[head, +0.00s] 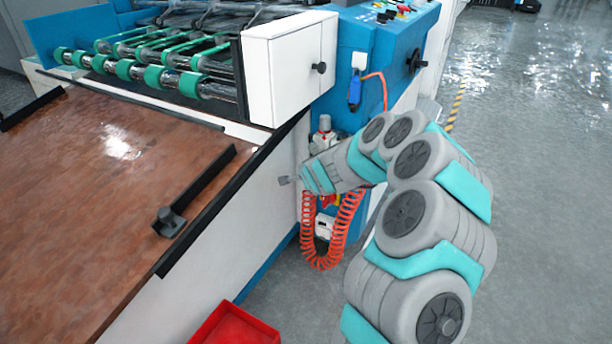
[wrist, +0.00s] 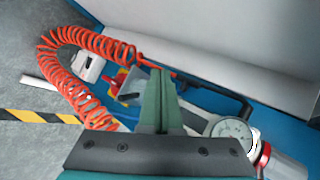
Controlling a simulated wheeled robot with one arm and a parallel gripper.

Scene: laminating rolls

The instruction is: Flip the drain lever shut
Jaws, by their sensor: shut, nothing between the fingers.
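The air unit hangs on the blue side of the machine, partly covered by my arm. In the wrist view it shows a round white gauge (wrist: 232,130) and a small red and yellow part (wrist: 118,82). The red and yellow part also shows below my arm in the head view (head: 328,200). I cannot tell for sure which part is the drain lever. My gripper (wrist: 158,72) is shut and empty, its teal fingers together in front of the unit, between the red and yellow part and the gauge. I cannot make out contact. My arm's end is close to the unit in the head view.
A coiled orange hose (head: 322,262) hangs below the unit and loops left of my fingers in the wrist view (wrist: 75,85). A brown table (head: 90,200) fills the left. A red bin (head: 236,328) stands below it. Open floor (head: 540,180) lies right.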

